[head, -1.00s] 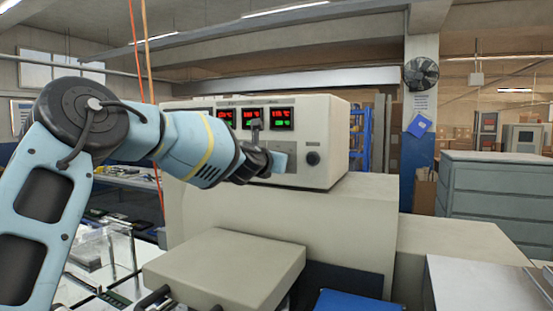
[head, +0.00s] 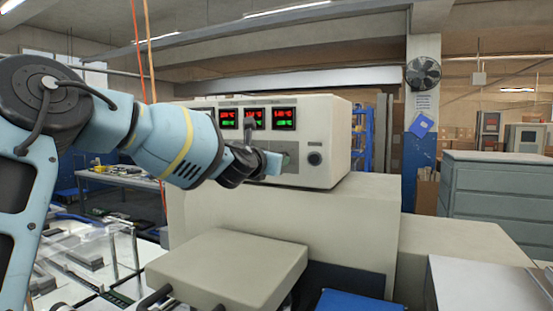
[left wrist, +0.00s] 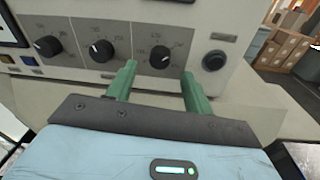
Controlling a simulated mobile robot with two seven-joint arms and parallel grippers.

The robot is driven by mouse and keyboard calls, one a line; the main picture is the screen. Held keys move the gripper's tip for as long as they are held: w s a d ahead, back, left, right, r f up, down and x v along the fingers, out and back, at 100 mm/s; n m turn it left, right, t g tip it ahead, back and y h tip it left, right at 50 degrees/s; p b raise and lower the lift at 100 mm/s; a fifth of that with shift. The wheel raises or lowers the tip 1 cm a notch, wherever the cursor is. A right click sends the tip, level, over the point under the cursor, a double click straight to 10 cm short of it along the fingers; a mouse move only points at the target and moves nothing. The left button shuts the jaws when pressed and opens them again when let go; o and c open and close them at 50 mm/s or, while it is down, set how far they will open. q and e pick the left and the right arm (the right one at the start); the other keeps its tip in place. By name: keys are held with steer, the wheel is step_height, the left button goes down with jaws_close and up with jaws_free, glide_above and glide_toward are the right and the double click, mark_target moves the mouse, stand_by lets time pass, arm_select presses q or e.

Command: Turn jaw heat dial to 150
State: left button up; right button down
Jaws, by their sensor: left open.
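The control box (head: 335,128) has a row of black dials with white pointer marks on its front. In the left wrist view these are the left dial (left wrist: 48,46), the middle dial (left wrist: 102,50) and the right dial (left wrist: 160,57). Their labels are too small to read, so I cannot tell which is jaw heat. My left gripper (left wrist: 159,70) is open, its green fingers pointing at the panel either side of the right dial. I cannot tell whether they touch it. In the head view my left gripper (head: 273,163) hides the dials. My right gripper is out of view.
A round black knob or button (left wrist: 214,60) sits right of the dials, close to the right finger. Lit red and green displays (head: 254,118) line the box's top. A beige machine block (head: 225,268) stands below in front, with a blue surface (head: 355,303) beside it.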

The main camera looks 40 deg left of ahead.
arm_select(q)
steer(key=v, duration=0.3)
steer(key=shift+f, duration=0.15)
stand_by(0.6)
